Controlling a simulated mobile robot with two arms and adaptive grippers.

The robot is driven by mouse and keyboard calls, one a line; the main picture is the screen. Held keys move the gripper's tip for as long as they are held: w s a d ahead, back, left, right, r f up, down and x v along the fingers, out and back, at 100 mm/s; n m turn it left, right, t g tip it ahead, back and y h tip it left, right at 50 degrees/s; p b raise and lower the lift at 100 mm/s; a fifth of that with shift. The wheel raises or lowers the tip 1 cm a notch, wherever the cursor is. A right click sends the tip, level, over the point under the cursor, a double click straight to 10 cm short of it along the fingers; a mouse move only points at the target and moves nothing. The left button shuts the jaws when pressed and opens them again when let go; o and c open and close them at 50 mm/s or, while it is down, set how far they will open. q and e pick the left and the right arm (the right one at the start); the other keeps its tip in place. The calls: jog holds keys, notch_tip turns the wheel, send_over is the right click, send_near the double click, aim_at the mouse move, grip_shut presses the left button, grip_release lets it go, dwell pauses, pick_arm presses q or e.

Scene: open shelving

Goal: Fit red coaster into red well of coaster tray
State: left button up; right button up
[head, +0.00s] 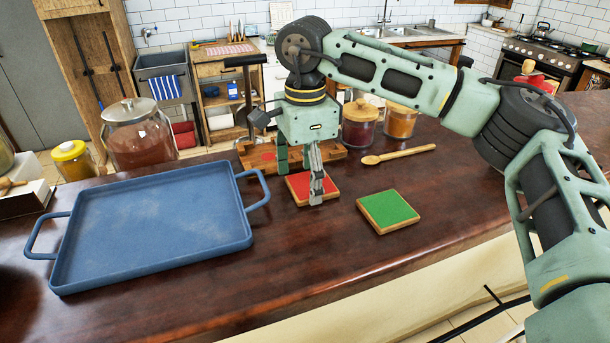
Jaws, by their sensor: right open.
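The red coaster (299,184) has a wooden rim and lies flat on the dark wooden counter. My right gripper (301,178) is open and points down over it. One finger is in front of the coaster and hides part of it; the other is towards its far left side. I cannot tell whether the fingers touch it. The wooden coaster tray (330,163) stands just behind, partly hidden by the gripper. A red patch, seemingly its red well, shows at its left part. A green coaster (388,211) lies to the right of the red one. My left gripper is out of view.
A large blue tray (155,225) with two handles fills the left of the counter. A big glass jar (138,135) is at the back left. The counter's front right is clear.

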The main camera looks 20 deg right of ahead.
jog(key=shift+r+b, duration=0.35)
jog(key=shift+r, duration=0.15)
jog(key=shift+o, duration=0.3)
notch_tip(320, 180, up, 11)
jog(key=b, duration=0.1)
jog(key=shift+f, duration=0.2)
send_over(306, 184)
notch_tip(306, 184, down, 6)
jog(key=shift+d, duration=0.1)
jog(key=shift+f+p, duration=0.35)
jog(key=shift+f, duration=0.05)
jog(key=shift+s+f+p, duration=0.1)
jog(key=shift+f+p, duration=0.2)
jog(key=shift+p, duration=0.05)
jog(key=f+p, duration=0.1)
jog(key=f, duration=0.2)
jog(key=shift+a+f+p, duration=0.2)
jog(key=shift+f+p, duration=0.1)
jog(key=shift+p, duration=0.1)
jog(key=shift+f, duration=0.45)
jog(key=shift+c, duration=0.3)
